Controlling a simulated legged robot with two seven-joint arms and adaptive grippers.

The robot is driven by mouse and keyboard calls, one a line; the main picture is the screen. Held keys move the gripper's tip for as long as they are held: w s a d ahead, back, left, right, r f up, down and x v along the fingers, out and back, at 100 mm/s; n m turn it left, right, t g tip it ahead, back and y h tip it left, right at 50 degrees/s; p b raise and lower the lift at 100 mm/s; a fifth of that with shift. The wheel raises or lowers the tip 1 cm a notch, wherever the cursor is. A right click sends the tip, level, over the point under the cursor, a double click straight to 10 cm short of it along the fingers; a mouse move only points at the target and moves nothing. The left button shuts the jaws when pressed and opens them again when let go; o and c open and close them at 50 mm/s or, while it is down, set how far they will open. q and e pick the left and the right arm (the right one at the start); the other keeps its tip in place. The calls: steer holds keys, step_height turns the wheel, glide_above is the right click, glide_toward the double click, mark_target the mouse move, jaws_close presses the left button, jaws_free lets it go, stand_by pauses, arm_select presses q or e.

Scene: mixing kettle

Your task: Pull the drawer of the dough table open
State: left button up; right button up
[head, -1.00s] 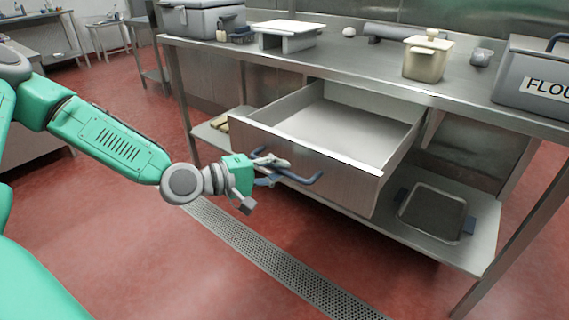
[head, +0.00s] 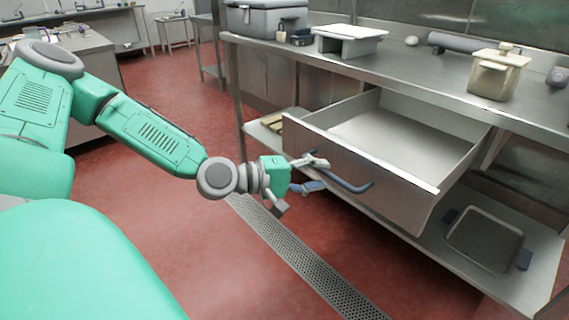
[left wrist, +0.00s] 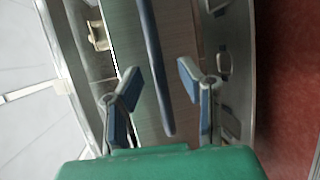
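The drawer (head: 375,185) of the dough table (head: 395,62) stands pulled well out, its empty pale inside showing. A dark blue bar handle (head: 350,184) is on its front; it also shows in the left wrist view (left wrist: 153,60). My left gripper (head: 312,175) is at the handle's left end. In the left wrist view its two fingers (left wrist: 163,103) are spread, with the handle between them and a gap on each side. The gripper is open and not clamped on the handle. My right gripper is in neither view.
A grey box (head: 265,18), a white stand (head: 350,40) and a beige canister (head: 497,75) stand on the tabletop. A tray (head: 485,238) lies on the lower shelf. The red floor (head: 220,270) with a drain grate (head: 300,262) is clear.

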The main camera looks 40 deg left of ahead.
arm_select(q)
steer(key=shift+s+a+r, duration=0.2)
steer(key=shift+s+a, duration=0.25)
steer(key=shift+a, duration=0.1)
steer(key=shift+s+a, duration=0.1)
steer(key=shift+s, duration=0.55)
steer(key=v, duration=0.6)
steer(key=shift+s+a, duration=0.25)
steer(key=shift+a, duration=0.05)
steer(key=shift+f, duration=0.1)
